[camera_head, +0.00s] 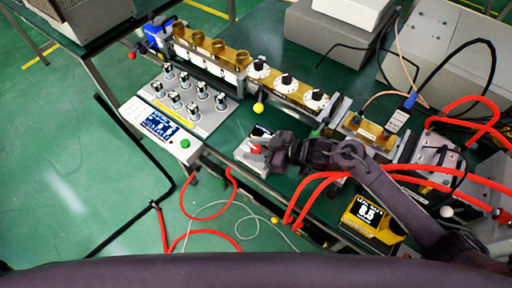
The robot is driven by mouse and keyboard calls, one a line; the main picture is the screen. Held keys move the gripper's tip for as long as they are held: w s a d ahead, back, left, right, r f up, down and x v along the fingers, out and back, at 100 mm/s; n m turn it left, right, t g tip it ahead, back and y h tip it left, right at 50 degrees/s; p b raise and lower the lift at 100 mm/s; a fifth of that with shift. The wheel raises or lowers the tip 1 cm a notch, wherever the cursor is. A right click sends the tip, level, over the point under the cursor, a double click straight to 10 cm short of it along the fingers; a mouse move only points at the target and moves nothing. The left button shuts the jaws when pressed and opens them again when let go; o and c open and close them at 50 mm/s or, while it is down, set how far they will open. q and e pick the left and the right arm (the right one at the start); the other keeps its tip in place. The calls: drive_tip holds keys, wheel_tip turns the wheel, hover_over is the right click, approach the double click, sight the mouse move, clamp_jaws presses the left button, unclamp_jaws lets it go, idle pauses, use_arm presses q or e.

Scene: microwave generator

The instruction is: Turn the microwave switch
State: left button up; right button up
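A small light grey box with a red switch (255,149) sits at the front edge of the green bench, left of the middle of the view. My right arm comes in from the lower right. Its dark gripper (272,151) is at the right side of this box, with the fingertips close to the red switch. The gripper hides the right part of the box. I cannot tell whether the fingers touch the switch or how far apart they are. My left gripper is not in view.
Brass waveguide parts with white dials (287,81) lie behind the gripper. Red hoses (310,186) and a yellow meter (370,216) are near my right arm. Grey cabinets stand behind.

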sight(256, 149)
wheel_tip(256, 149, up, 20)
drive_tip(key=b, duration=0.1)
idle(0.5)
drive_tip(key=shift+s+f, duration=0.1)
